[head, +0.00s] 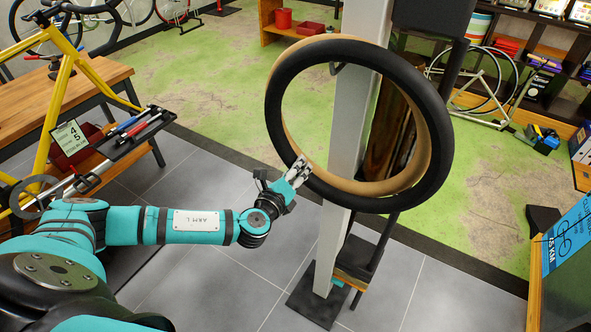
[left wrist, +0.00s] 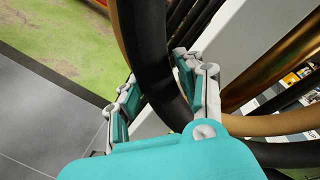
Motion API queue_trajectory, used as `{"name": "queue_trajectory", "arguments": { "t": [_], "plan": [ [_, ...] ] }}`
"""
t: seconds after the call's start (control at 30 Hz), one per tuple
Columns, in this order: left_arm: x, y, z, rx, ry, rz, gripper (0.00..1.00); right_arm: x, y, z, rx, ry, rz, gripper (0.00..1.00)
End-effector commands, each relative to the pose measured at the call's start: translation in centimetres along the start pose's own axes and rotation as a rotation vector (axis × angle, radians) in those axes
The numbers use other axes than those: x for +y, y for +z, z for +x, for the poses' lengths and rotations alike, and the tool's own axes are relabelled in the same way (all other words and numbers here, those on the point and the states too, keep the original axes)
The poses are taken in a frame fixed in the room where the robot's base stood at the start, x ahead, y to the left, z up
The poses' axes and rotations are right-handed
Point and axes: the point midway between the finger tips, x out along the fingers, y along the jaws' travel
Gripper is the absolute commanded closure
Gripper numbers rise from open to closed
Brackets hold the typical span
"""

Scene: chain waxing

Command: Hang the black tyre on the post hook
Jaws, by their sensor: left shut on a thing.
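The black tyre (head: 440,140), with a tan inner side, is held up in front of the grey post (head: 345,150) in the head view. My left gripper (head: 296,172) is shut on its lower left rim. In the left wrist view the tyre's black band (left wrist: 158,72) runs between the two fingers (left wrist: 162,98). A small dark hook (head: 336,67) on the post shows through the ring, below the tyre's upper rim. I cannot tell whether tyre and hook touch. My right gripper is not in view.
A wooden workbench (head: 95,75) with a yellow bike frame (head: 62,90) and a tool tray (head: 125,140) is at left. Shelves (head: 555,45) stand at the back right. A blue sign (head: 568,235) is at the right edge. The grey floor (head: 235,285) before the post is clear.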

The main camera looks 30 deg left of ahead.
Motion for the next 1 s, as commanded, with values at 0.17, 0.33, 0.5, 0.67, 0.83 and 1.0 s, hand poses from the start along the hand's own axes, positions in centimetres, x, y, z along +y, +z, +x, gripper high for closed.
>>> {"name": "queue_trajectory", "arguments": {
  "t": [0.17,0.33,0.5,0.67,0.83,1.0],
  "plan": [
    [-0.14,0.1,0.04,-0.002,-0.002,-0.002,1.0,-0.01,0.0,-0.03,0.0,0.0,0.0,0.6],
    [-0.14,0.1,0.04,-0.002,-0.002,-0.002,1.0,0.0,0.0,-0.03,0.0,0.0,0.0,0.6],
    [-0.14,0.11,0.04,-0.002,-0.002,-0.002,0.61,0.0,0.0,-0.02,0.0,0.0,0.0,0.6],
    [-0.12,0.09,0.03,-0.002,-0.002,-0.001,0.4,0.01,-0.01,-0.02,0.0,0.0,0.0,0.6],
    [-0.08,0.05,0.02,-0.001,-0.001,-0.001,0.36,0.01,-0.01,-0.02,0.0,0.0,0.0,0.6],
    [0.08,-0.08,-0.27,0.002,0.001,0.001,0.36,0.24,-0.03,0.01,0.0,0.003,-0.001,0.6]
  ]
}}
